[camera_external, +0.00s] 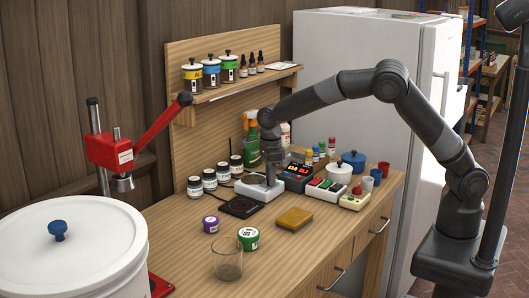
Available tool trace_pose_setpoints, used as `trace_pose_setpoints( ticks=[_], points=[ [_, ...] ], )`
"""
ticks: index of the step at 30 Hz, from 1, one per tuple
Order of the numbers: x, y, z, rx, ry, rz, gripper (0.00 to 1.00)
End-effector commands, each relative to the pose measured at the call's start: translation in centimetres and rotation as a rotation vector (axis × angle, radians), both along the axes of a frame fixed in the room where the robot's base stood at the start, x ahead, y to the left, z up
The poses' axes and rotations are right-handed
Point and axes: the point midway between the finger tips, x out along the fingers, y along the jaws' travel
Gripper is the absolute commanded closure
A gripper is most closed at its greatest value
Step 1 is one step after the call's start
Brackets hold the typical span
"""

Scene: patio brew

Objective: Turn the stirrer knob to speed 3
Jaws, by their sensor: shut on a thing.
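The stirrer (250,190) is a low pale box on the wooden bench, against the back panel side. My gripper (271,180) points straight down over the right part of its top. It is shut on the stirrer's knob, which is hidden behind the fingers. The speed marks around the knob are too small and covered to read, so I cannot tell the knob's setting.
A black plate (239,207) lies in front of the stirrer. A box with red digits (297,171) and a switch box (324,190) stand close on the right. A green spray bottle (252,140) stands behind. A glass beaker (229,262) stands near the front edge.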

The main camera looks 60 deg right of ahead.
Motion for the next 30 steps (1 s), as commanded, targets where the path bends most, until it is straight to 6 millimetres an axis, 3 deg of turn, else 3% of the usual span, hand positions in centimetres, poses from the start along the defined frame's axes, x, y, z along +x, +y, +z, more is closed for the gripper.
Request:
trace_pose_setpoints(
  ticks=[21, 22, 30],
  points=[
    [0.10, 0.04, 0.12, 0.001, -0.003, -0.077, 1.00],
    [0.10, 0.04, 0.12, 0.001, -0.003, -0.077, 0.75],
    [0.04, 0.02, 0.05, 0.000, -0.001, -0.076, 0.55]
  ],
)
